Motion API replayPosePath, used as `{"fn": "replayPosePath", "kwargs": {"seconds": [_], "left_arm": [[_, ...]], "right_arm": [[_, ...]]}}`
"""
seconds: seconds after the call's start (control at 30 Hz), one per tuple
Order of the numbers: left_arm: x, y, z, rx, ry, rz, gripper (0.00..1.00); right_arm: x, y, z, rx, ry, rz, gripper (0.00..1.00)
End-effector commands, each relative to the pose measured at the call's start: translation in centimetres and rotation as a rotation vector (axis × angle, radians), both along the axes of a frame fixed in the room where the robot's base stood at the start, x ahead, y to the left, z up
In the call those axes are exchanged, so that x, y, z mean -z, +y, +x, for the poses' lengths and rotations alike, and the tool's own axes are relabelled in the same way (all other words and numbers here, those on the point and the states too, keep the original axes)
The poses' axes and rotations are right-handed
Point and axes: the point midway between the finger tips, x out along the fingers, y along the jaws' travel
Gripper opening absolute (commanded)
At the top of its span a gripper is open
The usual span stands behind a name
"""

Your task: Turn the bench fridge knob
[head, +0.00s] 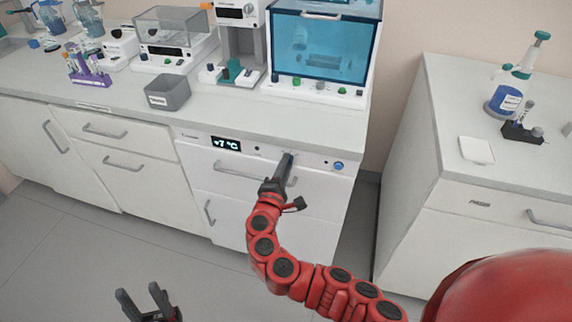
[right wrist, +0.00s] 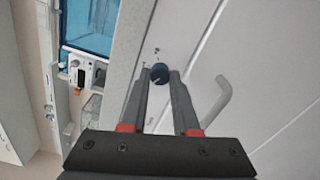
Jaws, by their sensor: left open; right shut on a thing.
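The bench fridge (head: 215,175) is a white front under the bench, with a lit display (head: 226,144) reading about +7 °C. My right gripper (head: 287,160) reaches its control strip. In the right wrist view, a dark blue round knob (right wrist: 160,73) with a pale mark sits between the fingertips of my right gripper (right wrist: 159,80), which is shut on it. In the head view the gripper hides that knob. A separate blue round control (head: 338,166) shows further right on the strip. My left gripper (head: 149,304) is open and empty, low over the floor.
The fridge handle (head: 238,171) is just below the strip, near my right gripper; it also shows in the right wrist view (right wrist: 222,98). A grey bin (head: 168,92) and a blue-windowed cabinet (head: 325,45) stand on the bench above. The floor (head: 70,260) in front is clear.

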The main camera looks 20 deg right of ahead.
Motion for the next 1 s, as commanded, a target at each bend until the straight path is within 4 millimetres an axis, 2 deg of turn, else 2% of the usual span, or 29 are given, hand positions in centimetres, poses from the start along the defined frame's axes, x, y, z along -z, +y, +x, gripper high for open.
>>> {"fn": "replayPosePath", "kwargs": {"seconds": [0.33, 0.37, 0.5, 0.83, 1.0], "left_arm": [[0.0, 0.0, 0.0, 0.0, 0.0, 0.0, 0.5], [0.0, 0.0, 0.0, 0.0, 0.0, 0.0, 0.5], [0.0, 0.0, 0.0, 0.0, 0.0, 0.0, 0.5], [0.1, 0.0, 0.0, 0.0, 0.0, 0.0, 0.5], [0.3, 0.0, 0.0, 0.0, 0.0, 0.0, 0.5]], "right_arm": [[0.1, 0.1, 0.0, -0.002, 0.003, 0.0, 0.0], [0.1, 0.1, 0.0, -0.002, 0.003, 0.0, 0.34], [0.1, 0.1, 0.0, -0.001, 0.003, 0.0, 0.59], [0.1, 0.2, -0.2, -0.002, 0.001, -0.001, 0.59], [0.1, 1.3, -1.8, -0.003, 0.0, -0.001, 0.59]]}}
